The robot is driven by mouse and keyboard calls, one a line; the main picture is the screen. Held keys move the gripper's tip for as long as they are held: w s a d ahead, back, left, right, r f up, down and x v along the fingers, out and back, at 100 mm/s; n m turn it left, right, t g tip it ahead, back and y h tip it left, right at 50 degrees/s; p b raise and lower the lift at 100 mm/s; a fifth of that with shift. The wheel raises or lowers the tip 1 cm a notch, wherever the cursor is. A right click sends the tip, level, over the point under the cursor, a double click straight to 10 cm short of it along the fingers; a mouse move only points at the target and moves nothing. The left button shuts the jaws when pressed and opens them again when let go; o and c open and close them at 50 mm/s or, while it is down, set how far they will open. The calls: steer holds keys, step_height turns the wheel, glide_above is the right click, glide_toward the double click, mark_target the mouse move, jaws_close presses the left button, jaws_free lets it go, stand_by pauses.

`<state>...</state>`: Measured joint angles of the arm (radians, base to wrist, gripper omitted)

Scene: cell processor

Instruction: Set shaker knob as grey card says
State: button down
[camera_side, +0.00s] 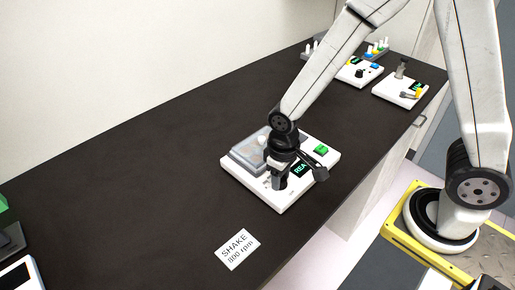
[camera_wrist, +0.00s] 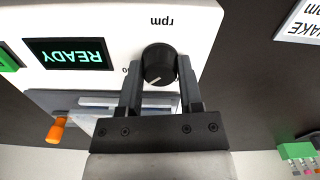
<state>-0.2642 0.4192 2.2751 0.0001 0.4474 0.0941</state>
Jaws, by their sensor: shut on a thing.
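The shaker (camera_side: 240,181) is a white box with a grey clear-lidded platform on the dark bench, in the middle of the side view. Its black knob (camera_wrist: 159,64) with a white pointer line shows in the wrist view, below the upside-down word "rpm". My gripper (camera_wrist: 160,80) is shut on the knob, one finger on each side. In the side view my gripper (camera_side: 279,181) points down at the shaker's front and hides the knob. The display (camera_wrist: 68,55) reads READY. The card (camera_side: 237,249) reads "SHAKE 800 rpm" and lies in front of the shaker.
A green button (camera_side: 321,149) is on the shaker's right side. An orange-tipped part (camera_wrist: 57,129) shows near the platform in the wrist view. Other white devices (camera_side: 400,90) stand at the bench's far end. The bench left of the shaker is clear.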

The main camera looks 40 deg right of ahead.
steer(key=shift+m, duration=1.3)
steer(key=shift+c, duration=1.3)
jaws_free()
steer(key=shift+r, duration=0.15)
steer(key=shift+r, duration=3.75)
